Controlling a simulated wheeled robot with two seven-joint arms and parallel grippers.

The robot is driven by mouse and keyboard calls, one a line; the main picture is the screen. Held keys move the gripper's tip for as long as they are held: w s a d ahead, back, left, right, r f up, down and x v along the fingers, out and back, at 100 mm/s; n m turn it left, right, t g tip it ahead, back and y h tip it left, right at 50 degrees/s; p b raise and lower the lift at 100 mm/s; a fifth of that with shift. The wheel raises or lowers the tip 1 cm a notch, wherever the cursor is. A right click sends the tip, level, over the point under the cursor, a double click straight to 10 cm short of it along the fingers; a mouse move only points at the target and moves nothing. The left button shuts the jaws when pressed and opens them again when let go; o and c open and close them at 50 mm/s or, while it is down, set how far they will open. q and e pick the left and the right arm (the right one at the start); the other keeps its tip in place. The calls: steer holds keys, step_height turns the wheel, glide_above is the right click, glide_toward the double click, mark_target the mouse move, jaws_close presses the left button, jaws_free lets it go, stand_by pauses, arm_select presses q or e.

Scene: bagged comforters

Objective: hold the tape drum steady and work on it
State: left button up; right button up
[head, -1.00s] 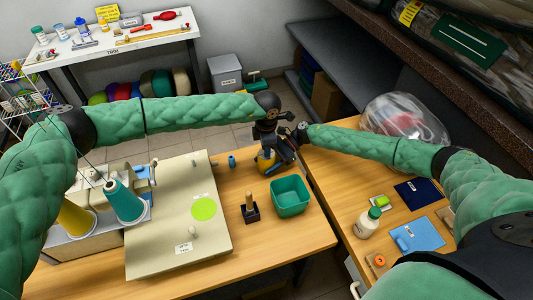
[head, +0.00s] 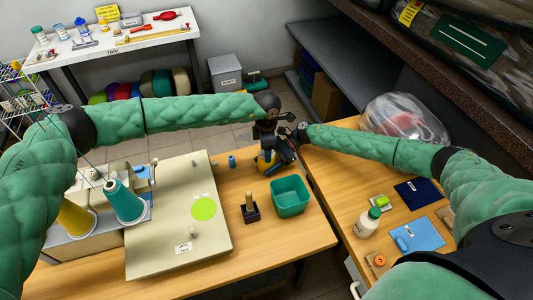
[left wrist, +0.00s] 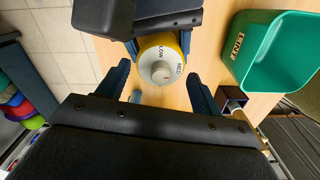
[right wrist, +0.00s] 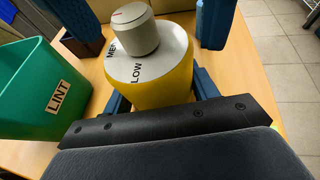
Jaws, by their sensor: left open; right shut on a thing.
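The tape drum (head: 265,163) is a yellow cylinder on the wooden table, partly hidden by my grippers in the head view. Its pale top with a grey knob, marked LOW and MED, shows in the left wrist view (left wrist: 160,66) and the right wrist view (right wrist: 150,85). My right gripper (head: 284,153) is shut on the drum's yellow side, one blue finger on each side. My left gripper (head: 266,145) is over the drum, open, with its fingers apart on either side of the knob. In the left wrist view a gap shows between those fingers and the knob.
A green bin (head: 290,196) marked LINT stands close to the drum. A dark holder with a wooden peg (head: 250,208) and a small blue item (head: 232,162) are nearby. A beige board (head: 165,225) and thread cones (head: 124,203) fill the table's left. A bottle (head: 368,222) stands right.

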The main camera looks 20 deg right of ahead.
arm_select(q)
steer(key=shift+r, duration=0.15)
steer(key=shift+r, duration=2.85)
arm_select(e)
steer(key=o, duration=1.4)
arm_select(q)
steer(key=shift+f, duration=0.1)
arm_select(e)
steer(key=shift+d, duration=0.15)
arm_select(q)
steer(key=shift+f+b, duration=1)
steer(key=shift+b, duration=0.1)
arm_select(e)
steer(key=shift+r+v, duration=0.25)
steer(key=shift+v, duration=1)
steer(key=shift+r+v, duration=0.25)
steer(key=shift+v, duration=1.05)
steer(key=shift+a, duration=0.2)
steer(key=shift+d, duration=0.1)
